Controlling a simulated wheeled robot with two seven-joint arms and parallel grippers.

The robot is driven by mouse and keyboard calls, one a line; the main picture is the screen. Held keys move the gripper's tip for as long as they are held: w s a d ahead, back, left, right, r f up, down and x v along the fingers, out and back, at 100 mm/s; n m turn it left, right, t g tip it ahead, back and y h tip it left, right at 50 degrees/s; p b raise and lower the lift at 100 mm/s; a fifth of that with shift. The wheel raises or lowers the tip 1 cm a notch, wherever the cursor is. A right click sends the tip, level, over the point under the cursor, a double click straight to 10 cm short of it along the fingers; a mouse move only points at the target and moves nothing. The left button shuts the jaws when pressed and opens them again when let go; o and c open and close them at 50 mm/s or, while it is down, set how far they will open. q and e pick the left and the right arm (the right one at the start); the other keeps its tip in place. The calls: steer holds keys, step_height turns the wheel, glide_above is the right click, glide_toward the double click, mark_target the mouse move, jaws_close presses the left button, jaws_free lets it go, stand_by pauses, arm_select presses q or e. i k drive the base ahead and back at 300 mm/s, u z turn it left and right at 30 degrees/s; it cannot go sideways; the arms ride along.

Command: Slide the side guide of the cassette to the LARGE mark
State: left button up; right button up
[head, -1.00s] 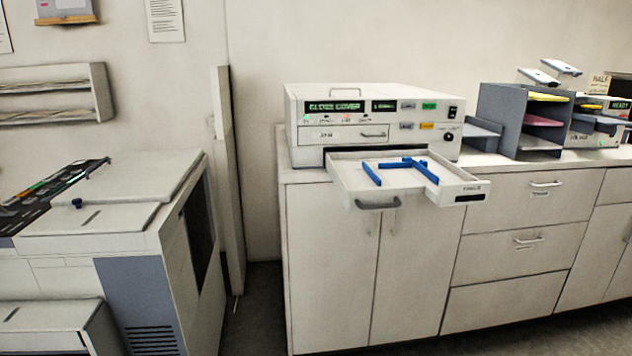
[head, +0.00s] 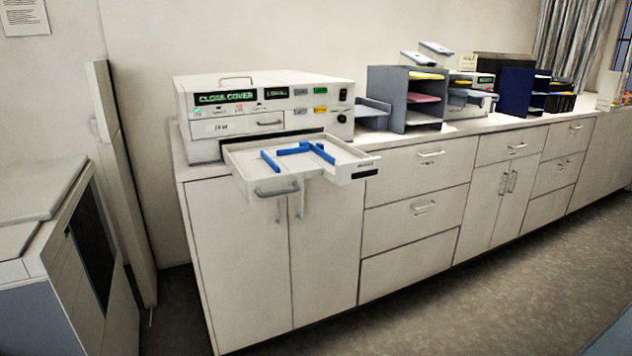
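The cassette (head: 240,157) is a white tray pulled out from the front of the white machine (head: 262,92) on the counter, with a grey handle (head: 277,190) on its front. Blue guides stand in it: a separate bar (head: 270,160) on the left, and a blue piece at the back (head: 292,149) beside another bar (head: 323,153) on the right. The size marks are too small to read. Neither of my grippers is in view.
The machine's display (head: 226,97) reads CLOSE COVER. A grey shelf organizer (head: 393,100) and other desk equipment stand to its right on the long cabinet (head: 412,165). A large copier (head: 70,260) is at left. Open floor (head: 440,290) lies in front of the cabinet.

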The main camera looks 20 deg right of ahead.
mark_target(319, 149)
steer(key=z, duration=0.3)
steer(key=i, duration=1.2)
steer(key=z, duration=0.2)
